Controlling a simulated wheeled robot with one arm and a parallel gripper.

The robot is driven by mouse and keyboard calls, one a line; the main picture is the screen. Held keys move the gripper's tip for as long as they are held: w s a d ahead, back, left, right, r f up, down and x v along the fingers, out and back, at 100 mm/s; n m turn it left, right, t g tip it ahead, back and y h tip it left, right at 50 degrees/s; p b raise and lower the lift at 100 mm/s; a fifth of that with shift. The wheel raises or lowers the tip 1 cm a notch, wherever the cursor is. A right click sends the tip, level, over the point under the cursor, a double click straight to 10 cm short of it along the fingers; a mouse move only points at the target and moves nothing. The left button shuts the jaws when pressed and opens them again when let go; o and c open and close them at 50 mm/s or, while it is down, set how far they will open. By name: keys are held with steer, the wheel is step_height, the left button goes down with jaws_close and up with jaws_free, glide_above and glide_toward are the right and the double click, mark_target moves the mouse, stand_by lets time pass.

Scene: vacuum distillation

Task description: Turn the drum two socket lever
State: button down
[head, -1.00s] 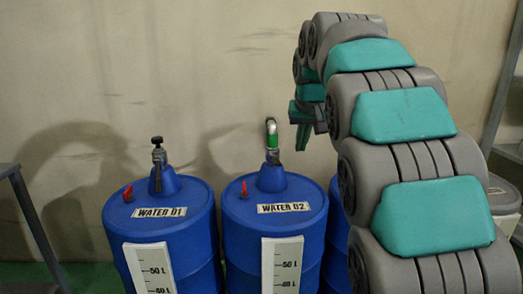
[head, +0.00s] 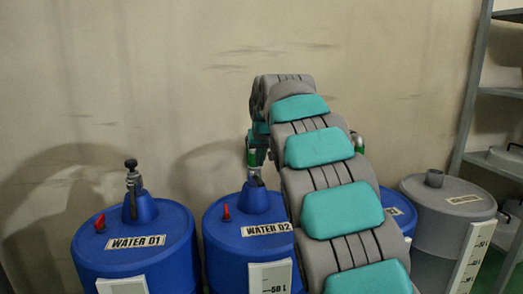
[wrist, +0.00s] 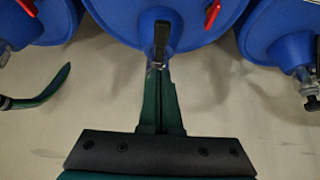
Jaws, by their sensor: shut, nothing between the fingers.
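The WATER 02 drum (head: 225,245) is blue and stands in the middle of the head view. It fills the top centre of the wrist view (wrist: 120,18). The socket lever (wrist: 161,38) is a short black bar over the metal socket (wrist: 156,65) at the drum's neck. My gripper (wrist: 157,74) is shut and empty, its green fingers together, with the tips close to the socket and lever. I cannot tell whether they touch. In the head view my arm hides most of the gripper and part of the drum.
The WATER 01 drum (head: 140,255) stands to the left with a black-knobbed clamp (head: 132,175) on its neck. A grey drum (head: 445,225) and metal shelving (head: 480,90) are at the right. The wall (head: 150,70) is close behind. A curved green piece (wrist: 45,90) shows at left in the wrist view.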

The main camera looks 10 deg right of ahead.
mark_target(259, 181)
steer(key=shift+s+f, duration=0.2)
steer(key=shift+f, duration=0.8)
steer(key=shift+s+f, duration=0.15)
steer(key=shift+f, duration=0.85)
steer(key=shift+f+b, duration=0.2)
steer(key=shift+b, duration=0.1)
